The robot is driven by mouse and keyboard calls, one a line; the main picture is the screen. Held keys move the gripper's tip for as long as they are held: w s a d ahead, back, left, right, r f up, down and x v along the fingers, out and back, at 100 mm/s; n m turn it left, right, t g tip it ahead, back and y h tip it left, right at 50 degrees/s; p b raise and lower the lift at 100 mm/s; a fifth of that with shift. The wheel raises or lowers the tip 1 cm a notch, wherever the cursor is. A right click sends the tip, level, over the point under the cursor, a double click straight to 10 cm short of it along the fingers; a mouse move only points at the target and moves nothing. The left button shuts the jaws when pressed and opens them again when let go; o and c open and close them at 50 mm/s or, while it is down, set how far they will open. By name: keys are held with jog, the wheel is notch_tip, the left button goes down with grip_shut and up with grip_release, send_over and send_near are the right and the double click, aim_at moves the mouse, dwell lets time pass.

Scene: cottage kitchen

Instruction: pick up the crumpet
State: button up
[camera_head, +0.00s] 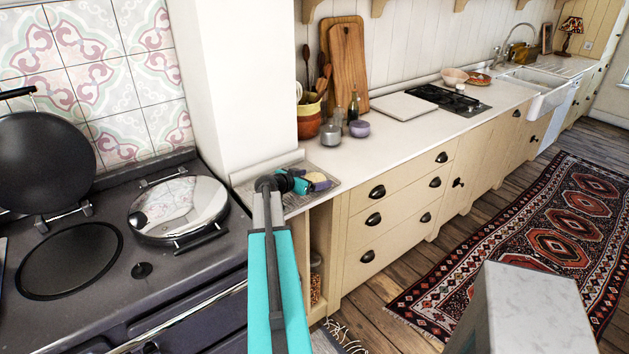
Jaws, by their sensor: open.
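A small tan, rounded thing that looks like the crumpet (316,177) is on the counter end beside the stove, over a grey, patterned surface (324,167). Something purple shows just below it; I cannot tell whether this is a separate thing. My turquoise arm reaches up from the bottom of the picture, and my gripper (304,183) is at its far end, immediately left of the crumpet. The gripper is open. Its fingers are small and dark here, and I cannot tell whether they touch the crumpet or reach around it.
A dark stove (60,310) with a raised round lid (45,150) and a shiny closed lid (178,209) stands left. A utensil pot (309,116), grey jar (330,134) and purple jar (359,128) stand behind, right.

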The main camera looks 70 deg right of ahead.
aim_at(313, 179)
dwell(0.4)
jog(key=c, duration=0.9)
jog(key=shift+r, duration=0.2)
jog(key=shift+r+b, duration=1.1)
jog(key=shift+r, duration=0.4)
jog(key=s+a+r+b, duration=0.1)
jog(key=s+a+b, duration=0.4)
jog(key=a, duration=0.6)
jog(key=shift+s+a+b, duration=0.2)
jog(key=shift+s+b, duration=0.2)
jog(key=shift+s, duration=0.65)
jog(key=shift+b, duration=0.4)
jog(key=b, duration=0.3)
jog(key=shift+s+a, duration=0.2)
jog(key=shift+a, duration=0.05)
